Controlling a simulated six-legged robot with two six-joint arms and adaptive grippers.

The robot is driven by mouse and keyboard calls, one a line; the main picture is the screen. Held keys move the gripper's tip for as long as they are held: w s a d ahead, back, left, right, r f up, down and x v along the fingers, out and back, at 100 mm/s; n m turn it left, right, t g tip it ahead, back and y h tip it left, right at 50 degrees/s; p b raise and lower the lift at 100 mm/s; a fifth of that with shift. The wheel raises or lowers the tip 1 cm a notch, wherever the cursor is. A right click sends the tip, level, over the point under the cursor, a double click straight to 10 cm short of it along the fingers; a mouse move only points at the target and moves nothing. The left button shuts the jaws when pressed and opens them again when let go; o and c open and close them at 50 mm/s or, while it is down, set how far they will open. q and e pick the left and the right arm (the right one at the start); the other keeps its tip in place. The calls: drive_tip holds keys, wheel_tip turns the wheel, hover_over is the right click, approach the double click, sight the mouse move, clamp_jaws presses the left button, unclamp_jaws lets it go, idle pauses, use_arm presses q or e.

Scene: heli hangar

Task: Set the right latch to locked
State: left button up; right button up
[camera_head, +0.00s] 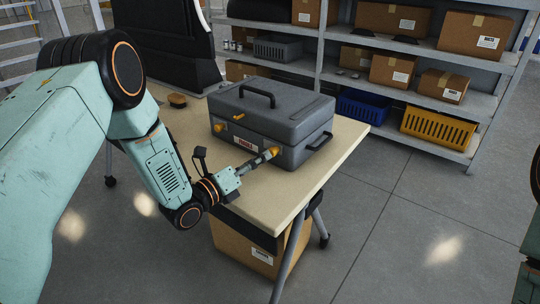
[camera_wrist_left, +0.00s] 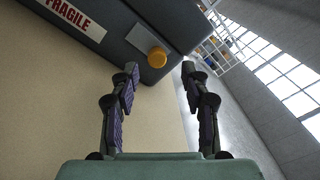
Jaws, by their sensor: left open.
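A grey case (camera_head: 275,120) stands closed on the table, with a dark handle on its lid and a red and white label on its front. The right latch (camera_head: 274,151) has a yellow end; in the wrist view its round yellow knob (camera_wrist_left: 157,57) sits beside a grey plate on the case front. The left latch (camera_head: 219,128), also yellow, is near the case's left front corner. My left gripper (camera_head: 264,157) is at the right latch. In the wrist view its open fingers (camera_wrist_left: 160,72) point towards the case, one on each side below the knob. Contact is unclear. My right gripper is out of view.
The light wooden table (camera_head: 215,185) has bare top left of and in front of the case. A small brown round object (camera_head: 177,100) lies behind left. Shelves with boxes, a blue crate (camera_head: 362,108) and a yellow crate (camera_head: 438,124) stand behind. A cardboard box (camera_head: 258,248) is underneath.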

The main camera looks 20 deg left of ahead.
sight(273, 151)
use_arm(q)
drive_tip(key=x, duration=0.4)
drive_tip(key=shift+a+f+b, duration=0.15)
drive_tip(key=shift+f+b, duration=0.2)
drive_tip(key=shift+b, duration=0.05)
drive_tip(key=shift+w+d+r, duration=0.25)
drive_tip(key=shift+w, duration=0.1)
drive_tip(key=shift+f, duration=0.1)
clamp_jaws()
